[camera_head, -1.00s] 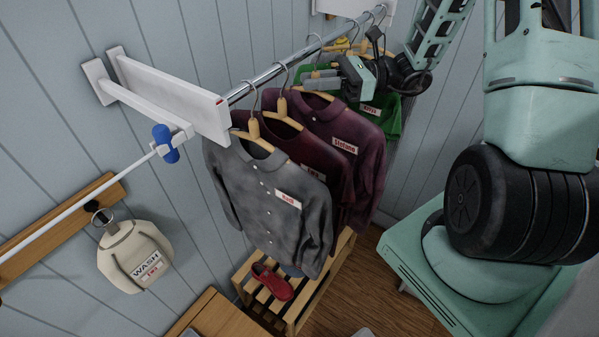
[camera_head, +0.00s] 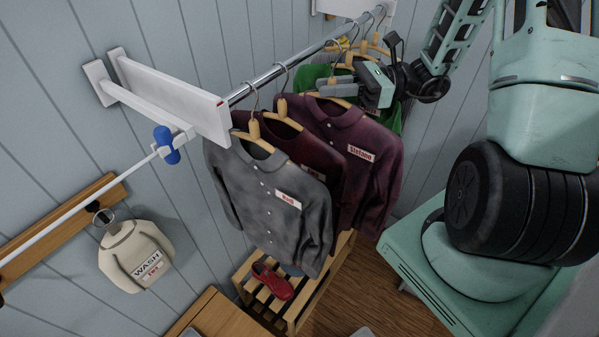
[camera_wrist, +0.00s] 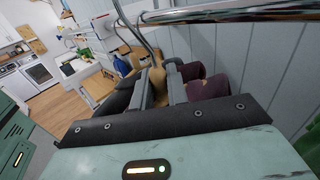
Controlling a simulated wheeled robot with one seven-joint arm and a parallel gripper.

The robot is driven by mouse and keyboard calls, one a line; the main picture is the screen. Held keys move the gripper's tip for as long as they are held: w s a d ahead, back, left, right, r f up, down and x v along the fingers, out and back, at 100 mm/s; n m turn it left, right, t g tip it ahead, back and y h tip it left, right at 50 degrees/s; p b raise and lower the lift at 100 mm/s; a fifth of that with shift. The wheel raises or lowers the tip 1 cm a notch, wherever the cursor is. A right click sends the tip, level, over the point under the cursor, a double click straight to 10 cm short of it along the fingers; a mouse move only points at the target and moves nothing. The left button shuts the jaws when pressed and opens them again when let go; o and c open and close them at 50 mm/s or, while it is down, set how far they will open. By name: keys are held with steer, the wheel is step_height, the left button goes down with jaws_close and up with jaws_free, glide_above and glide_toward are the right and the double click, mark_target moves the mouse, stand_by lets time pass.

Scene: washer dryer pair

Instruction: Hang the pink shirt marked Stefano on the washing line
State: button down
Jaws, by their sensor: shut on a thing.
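The dusky pink-purple shirt marked Stefano (camera_head: 368,135) hangs on a wooden hanger, in front of the green shirt and behind the dark red shirt. Its white label faces the camera. My gripper (camera_head: 328,90) is at the top of this shirt. In the wrist view, my gripper (camera_wrist: 163,88) is shut on the hanger's wooden neck, with the purple shirt (camera_wrist: 208,86) just beyond the fingers. The metal hook rises beside the rail; I cannot tell whether it still rests on it. A thin white line (camera_head: 75,206), likely the washing line, runs to the lower left from a blue knob (camera_head: 166,144).
The metal rail (camera_head: 308,53) also holds a grey shirt (camera_head: 262,195), a dark red shirt (camera_head: 318,150) and a green shirt (camera_head: 315,75). A white bracket (camera_head: 175,98) supports its near end. A slatted wooden rack (camera_head: 325,275) with a red shoe (camera_head: 272,281) stands below. A cream wash bag (camera_head: 135,252) hangs left.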

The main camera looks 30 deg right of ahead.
steer(key=shift+s+d, duration=0.2)
steer(key=shift+s, duration=0.25)
steer(key=shift+s+d, duration=0.2)
steer(key=shift+s, duration=0.25)
steer(key=shift+f, duration=0.1)
stand_by(0.8)
